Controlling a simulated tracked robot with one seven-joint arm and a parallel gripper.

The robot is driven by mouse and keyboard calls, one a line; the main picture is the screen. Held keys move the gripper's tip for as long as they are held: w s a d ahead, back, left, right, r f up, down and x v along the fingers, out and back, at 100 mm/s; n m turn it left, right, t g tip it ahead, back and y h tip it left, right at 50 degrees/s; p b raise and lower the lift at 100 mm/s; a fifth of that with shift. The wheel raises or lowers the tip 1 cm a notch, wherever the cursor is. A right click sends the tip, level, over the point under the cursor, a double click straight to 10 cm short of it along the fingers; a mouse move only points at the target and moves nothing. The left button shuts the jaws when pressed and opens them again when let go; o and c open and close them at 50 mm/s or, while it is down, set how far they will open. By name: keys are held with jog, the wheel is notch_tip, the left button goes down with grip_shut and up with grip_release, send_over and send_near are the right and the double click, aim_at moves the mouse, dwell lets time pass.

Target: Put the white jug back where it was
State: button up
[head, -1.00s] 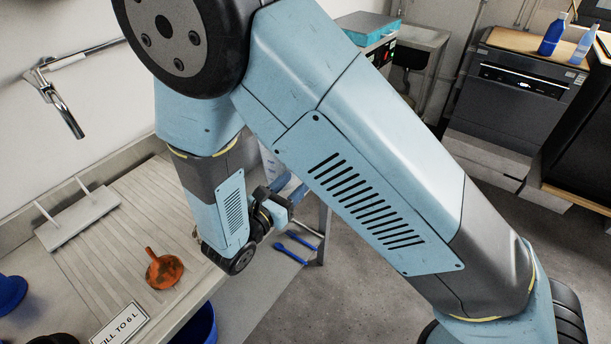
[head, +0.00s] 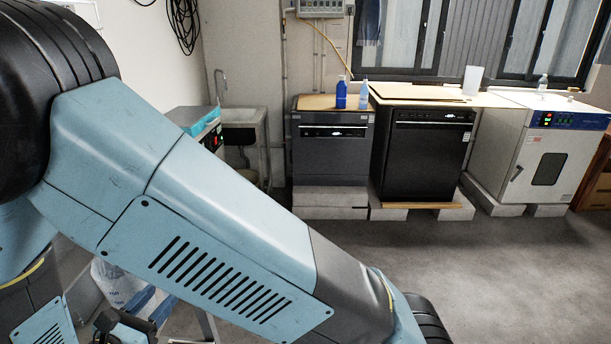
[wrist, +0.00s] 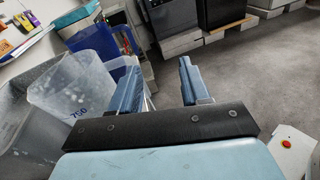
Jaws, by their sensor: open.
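A plain white upright container (head: 472,80), looking like the white jug, stands on the worktop at the back right, above the black appliance. A second jug-like vessel (wrist: 70,95), translucent with blue markings, is at the left in the wrist view. It also shows partly at the lower left of the head view (head: 112,283). I cannot tell for certain which one is the white jug. My gripper (wrist: 158,75) is open, with nothing seen between its fingers. Its left finger is close beside the translucent vessel; contact cannot be told.
Blue bottles (head: 341,93) stand on the wooden-topped dishwasher (head: 333,150). A black appliance (head: 428,155) and a white oven (head: 548,155) with its door shut stand to its right. A blue container (wrist: 98,48) is behind the translucent vessel. The grey floor (head: 480,260) is clear.

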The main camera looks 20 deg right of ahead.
jog(key=w+d+r+m+g, duration=0.1)
jog(key=d+r+m+g, duration=0.35)
jog(key=d, duration=0.35)
jog(key=w+d+r+m+g+y, duration=0.1)
jog(key=d+r+m+g, duration=0.35)
jog(key=d, duration=0.25)
jog(key=w+d+r+m+g, duration=0.1)
jog(key=d+r+m+g, duration=0.3)
jog(key=d, duration=0.4)
jog(key=s+d+r+m+t+y, duration=0.4)
jog(key=s+d+r+m+y, duration=0.4)
jog(key=d+r+m, duration=0.3)
jog(key=d+m, duration=0.1)
jog(key=m, duration=0.2)
jog(key=shift+s+d+r+m+t+y, duration=0.3)
jog(key=shift+r+m+t, duration=0.05)
jog(key=shift+m+t, duration=0.05)
